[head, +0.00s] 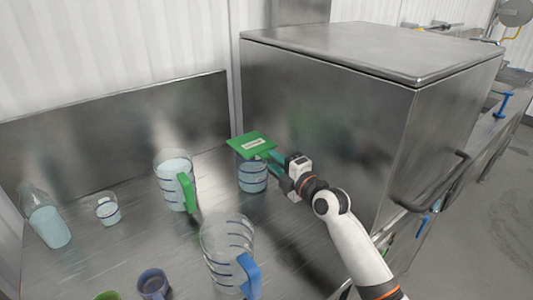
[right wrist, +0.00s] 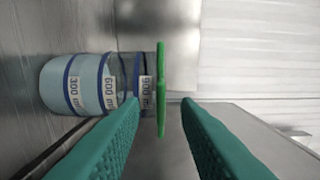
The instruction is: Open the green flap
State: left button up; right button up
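The green flap (head: 251,144) is a flat square lid with a white label. It lies across the top of a clear container (head: 252,177) with blue bands, standing against the steel box. In the right wrist view the flap (right wrist: 161,88) shows edge-on at the container's mouth (right wrist: 85,85). My right gripper (head: 271,163) is at the flap's near right edge. Its teal fingers (right wrist: 161,103) are apart, one on each side of the flap's edge, with gaps visible. Whether the fingertips touch the flap cannot be told. My left gripper is not in view.
A large steel box (head: 330,120) stands right of the container. A green-handled jug (head: 172,170), a blue-handled jug (head: 222,240), a bottle (head: 47,222), a small beaker (head: 107,209) and a dark mug (head: 153,284) stand on the steel counter. Counter between them is bare.

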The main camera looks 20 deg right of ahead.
aim_at(267, 155)
jog(key=x, duration=0.4)
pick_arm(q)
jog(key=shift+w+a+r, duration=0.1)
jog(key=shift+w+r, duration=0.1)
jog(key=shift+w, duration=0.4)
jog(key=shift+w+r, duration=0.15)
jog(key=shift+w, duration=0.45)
pick_arm(e)
jog(key=shift+w, duration=0.15)
jog(key=shift+c, duration=0.3)
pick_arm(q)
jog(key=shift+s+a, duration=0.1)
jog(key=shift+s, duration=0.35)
pick_arm(e)
grip_shut()
